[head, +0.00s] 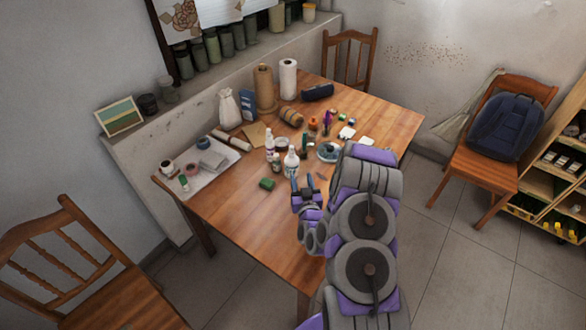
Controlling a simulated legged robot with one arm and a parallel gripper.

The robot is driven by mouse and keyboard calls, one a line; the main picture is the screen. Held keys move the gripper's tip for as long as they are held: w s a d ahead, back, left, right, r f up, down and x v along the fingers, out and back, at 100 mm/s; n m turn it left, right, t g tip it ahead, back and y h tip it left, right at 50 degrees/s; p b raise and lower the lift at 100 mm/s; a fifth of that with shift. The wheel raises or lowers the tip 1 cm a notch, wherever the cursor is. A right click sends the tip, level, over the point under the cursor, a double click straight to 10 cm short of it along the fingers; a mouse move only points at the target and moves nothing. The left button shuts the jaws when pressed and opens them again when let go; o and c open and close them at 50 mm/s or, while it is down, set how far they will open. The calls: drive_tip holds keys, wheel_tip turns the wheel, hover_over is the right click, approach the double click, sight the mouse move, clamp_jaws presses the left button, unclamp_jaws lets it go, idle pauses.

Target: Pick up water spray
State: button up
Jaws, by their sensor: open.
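Small white bottles stand together near the middle of the wooden table (240,222). I cannot tell for sure which one is the water spray. My gripper (306,183) is open and empty, with its fingers pointing toward the nearest white bottle. It is in front of that bottle and appears apart from it. My arm hides part of the table's right side.
The front left of the table is clear. Chairs (505,130) stand around it.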

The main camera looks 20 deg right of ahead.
drive_tip(key=b, duration=0.3)
approach(292, 150)
drive_tip(key=w, duration=0.4)
drive_tip(key=w+d, duration=0.1)
drive_tip(key=w, duration=0.1)
drive_tip(key=shift+w, duration=0.15)
drive_tip(key=w, duration=0.2)
drive_tip(key=w+d+b, duration=0.1)
drive_tip(key=w, duration=0.1)
drive_tip(key=shift+w+d+r, duration=0.1)
drive_tip(key=shift+w+d, duration=0.1)
drive_tip(key=shift+w, duration=0.05)
drive_tip(key=shift+a, duration=0.15)
drive_tip(key=shift+c, duration=0.3)
drive_tip(key=c, duration=0.3)
clamp_jaws()
